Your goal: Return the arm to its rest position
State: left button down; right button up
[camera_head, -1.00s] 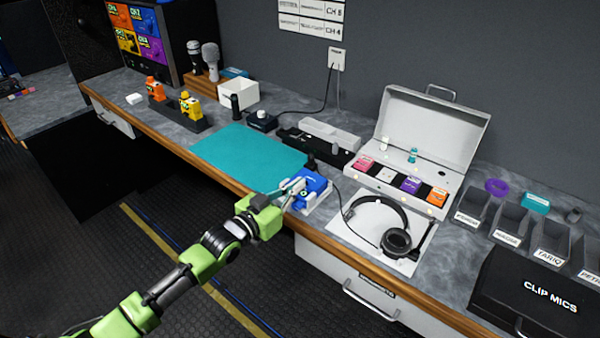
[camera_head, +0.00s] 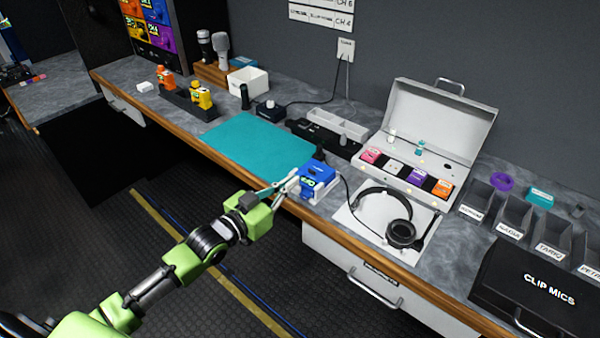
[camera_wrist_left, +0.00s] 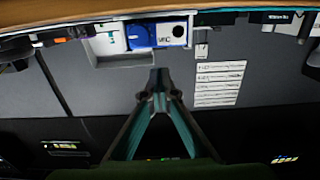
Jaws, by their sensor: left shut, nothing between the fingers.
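My left arm comes in from the left in the head view. Its gripper (camera_head: 288,184) is at the counter's front edge, just left of a blue device (camera_head: 317,174). The device sits in a small white holder (camera_head: 322,192). In the left wrist view, the gripper's fingers (camera_wrist_left: 158,78) meet at the tips, shut and empty. My right gripper is in neither view.
A teal mat (camera_head: 257,142) lies behind the gripper. Headphones (camera_head: 398,226) rest on a white sheet to the right. An open case (camera_head: 442,125) and a black clip mics case (camera_head: 535,290) stand further right. The dark floor (camera_head: 90,235) before the counter is clear.

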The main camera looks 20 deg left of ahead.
pick_arm(q)
jog(key=s+a+f+n+g+y, duration=0.1)
jog(key=s+a+f+g+y, duration=0.15)
jog(key=s+f, duration=0.7)
jog(key=s+a+f+n+g+y, duration=0.1)
jog(key=s+a+f+g, duration=0.15)
jog(key=f, duration=1.45)
jog(key=s+a+f+g+y, duration=0.25)
jog(key=s+f, duration=0.35)
jog(key=f, duration=0.7)
jog(key=s+d+f+g, duration=0.2)
jog(key=s+f, duration=0.4)
jog(key=s, duration=0.5)
jog(key=s+d+f+g, duration=0.2)
jog(key=s+f, duration=0.4)
jog(key=s, duration=0.6)
jog(key=s+d+f+g, duration=0.3)
jog(key=s+f, duration=0.3)
jog(key=s, duration=0.5)
jog(key=shift+s+g, duration=0.15)
jog(key=shift+g, duration=0.3)
jog(key=shift+d, duration=0.1)
